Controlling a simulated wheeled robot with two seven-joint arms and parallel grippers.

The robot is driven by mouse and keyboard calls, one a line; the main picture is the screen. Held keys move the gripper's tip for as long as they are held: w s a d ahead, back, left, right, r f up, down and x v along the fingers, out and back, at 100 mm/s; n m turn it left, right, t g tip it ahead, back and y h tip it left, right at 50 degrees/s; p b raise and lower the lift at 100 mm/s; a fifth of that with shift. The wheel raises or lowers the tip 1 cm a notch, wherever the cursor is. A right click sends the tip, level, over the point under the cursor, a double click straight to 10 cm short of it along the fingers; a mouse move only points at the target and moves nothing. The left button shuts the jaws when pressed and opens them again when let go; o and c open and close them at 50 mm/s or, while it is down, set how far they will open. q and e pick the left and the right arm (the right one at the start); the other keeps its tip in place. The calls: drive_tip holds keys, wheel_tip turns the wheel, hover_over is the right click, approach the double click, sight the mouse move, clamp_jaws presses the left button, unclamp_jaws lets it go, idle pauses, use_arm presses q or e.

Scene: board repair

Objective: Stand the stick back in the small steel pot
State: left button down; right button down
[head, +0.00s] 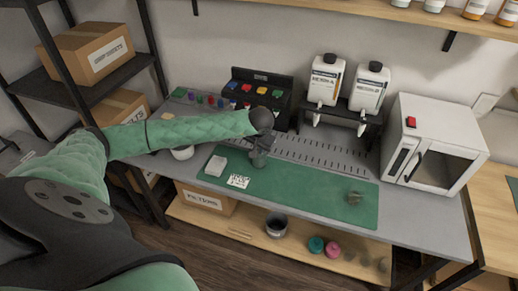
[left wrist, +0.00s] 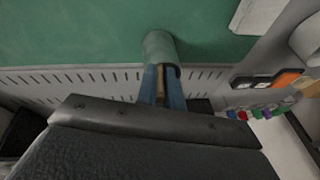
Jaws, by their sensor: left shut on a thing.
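My left gripper (head: 261,146) points down over the green mat (head: 300,185), toward its far left part. In the left wrist view its two blue fingers (left wrist: 161,92) are shut on a thin tan stick (left wrist: 160,78). The small steel pot (left wrist: 158,46) is a grey cylinder just beyond the fingertips. The stick's far end lies at or inside the pot's mouth; how deep it reaches is hidden. In the head view the pot (head: 259,160) shows as a small grey shape under the gripper, and the stick cannot be made out. My right gripper is not in view.
A white block (head: 215,166) and a printed card (head: 238,181) lie on the mat near the gripper. A white bowl (head: 182,153) stands left. Behind are a dark rack with coloured parts (head: 262,92) and resin bottles (head: 325,82); a white oven (head: 435,145) stands right. The mat's middle is clear.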

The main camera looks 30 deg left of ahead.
use_arm(q)
drive_tip(key=shift+f, duration=0.1)
drive_tip(key=c, duration=2)
unclamp_jaws()
drive_tip(key=o, duration=0.4)
drive_tip(key=shift+o, duration=0.3)
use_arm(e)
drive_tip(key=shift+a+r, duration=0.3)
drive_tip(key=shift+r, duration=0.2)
